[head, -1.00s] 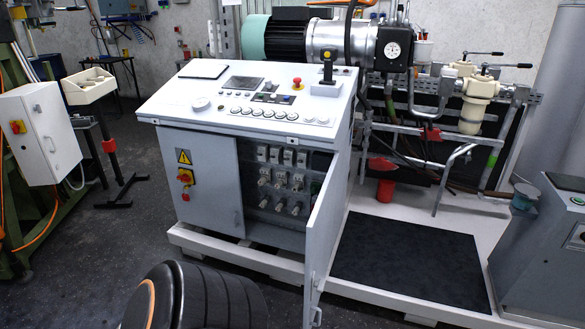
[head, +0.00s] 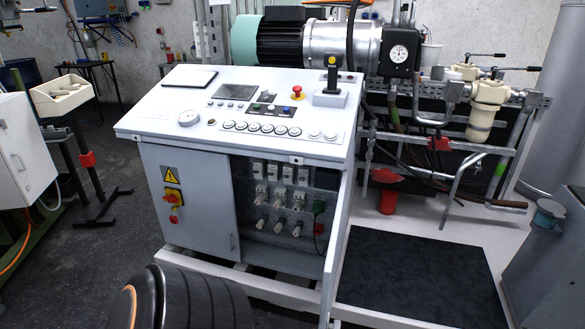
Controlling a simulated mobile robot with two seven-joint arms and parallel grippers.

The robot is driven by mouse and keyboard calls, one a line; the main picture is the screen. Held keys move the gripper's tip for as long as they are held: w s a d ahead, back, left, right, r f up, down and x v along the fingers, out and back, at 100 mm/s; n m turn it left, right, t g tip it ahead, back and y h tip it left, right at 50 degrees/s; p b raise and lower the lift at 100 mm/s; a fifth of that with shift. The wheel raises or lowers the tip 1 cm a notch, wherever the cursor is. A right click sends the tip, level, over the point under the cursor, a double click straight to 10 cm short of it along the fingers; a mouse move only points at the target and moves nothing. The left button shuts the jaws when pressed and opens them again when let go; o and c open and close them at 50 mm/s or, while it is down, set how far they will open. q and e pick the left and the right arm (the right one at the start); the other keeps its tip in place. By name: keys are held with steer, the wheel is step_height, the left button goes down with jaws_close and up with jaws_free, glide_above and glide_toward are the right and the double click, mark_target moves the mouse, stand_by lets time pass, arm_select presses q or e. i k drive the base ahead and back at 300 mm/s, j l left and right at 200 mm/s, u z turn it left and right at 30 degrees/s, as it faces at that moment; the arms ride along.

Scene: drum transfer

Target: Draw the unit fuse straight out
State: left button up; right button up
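The control cabinet (head: 188,200) stands ahead with its right door (head: 338,245) swung open toward me, seen nearly edge-on. Inside are several white fuse-like parts in rows: square blocks on top (head: 287,174), and rounder plugs in a middle row (head: 280,196) and a lower row (head: 279,226). I cannot tell which one is the unit fuse; labels are too small to read. Neither of my grippers is in view.
The sloped control desk (head: 245,110) overhangs the opening. The open door borders the opening's right side. A black mat (head: 415,270) lies on the white base to the right. A dark ribbed round body (head: 195,300) fills the lower left foreground.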

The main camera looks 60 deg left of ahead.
mark_target(296, 208)
steer(key=j, duration=3.95)
steer(key=i, duration=0.05)
